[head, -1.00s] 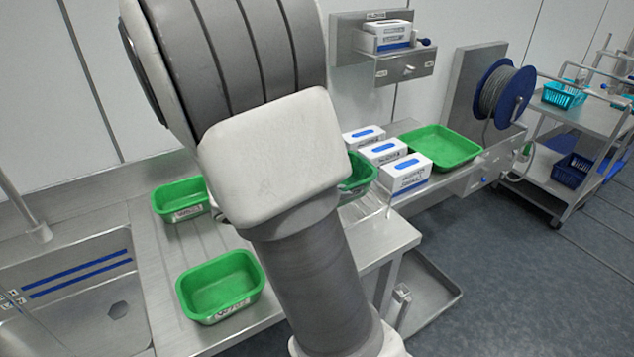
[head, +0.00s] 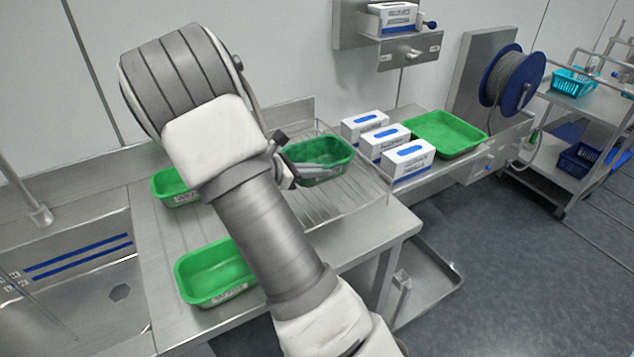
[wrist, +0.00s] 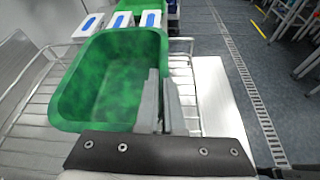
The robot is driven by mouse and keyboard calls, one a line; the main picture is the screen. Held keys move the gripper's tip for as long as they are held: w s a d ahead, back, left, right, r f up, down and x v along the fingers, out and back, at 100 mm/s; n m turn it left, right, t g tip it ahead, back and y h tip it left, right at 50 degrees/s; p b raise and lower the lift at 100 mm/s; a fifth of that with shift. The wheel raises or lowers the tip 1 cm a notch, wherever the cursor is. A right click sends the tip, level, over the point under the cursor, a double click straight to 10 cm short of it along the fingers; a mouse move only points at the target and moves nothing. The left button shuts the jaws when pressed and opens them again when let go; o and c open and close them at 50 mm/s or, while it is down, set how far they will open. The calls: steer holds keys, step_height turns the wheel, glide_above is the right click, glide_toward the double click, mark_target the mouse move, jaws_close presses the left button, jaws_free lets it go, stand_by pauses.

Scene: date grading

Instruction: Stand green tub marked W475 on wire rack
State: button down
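My gripper (wrist: 163,108) is shut on the near right wall of a green tub (wrist: 95,85), one finger inside and one outside. In the head view this tub (head: 328,168) is upright over the wire rack (head: 345,200), at its back part; I cannot tell whether it touches the wires. The rack also shows around the tub in the wrist view (wrist: 35,95). My gripper is partly hidden by my arm in the head view.
Two more green tubs stand on the steel drainer, one at the back (head: 170,186) and one in front (head: 215,275). A sink (head: 70,290) is at left. White boxes (head: 410,165) and a green tray (head: 445,135) are right of the rack.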

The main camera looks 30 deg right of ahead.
mark_target(318, 183)
steer(key=shift+w+d+f, duration=0.1)
steer(key=shift+w+f, duration=0.2)
steer(key=shift+w, duration=0.15)
steer(key=shift+f, duration=1.95)
steer(key=shift+f, duration=0.15)
steer(key=c, duration=1)
jaws_free()
steer(key=shift+c, duration=0.2)
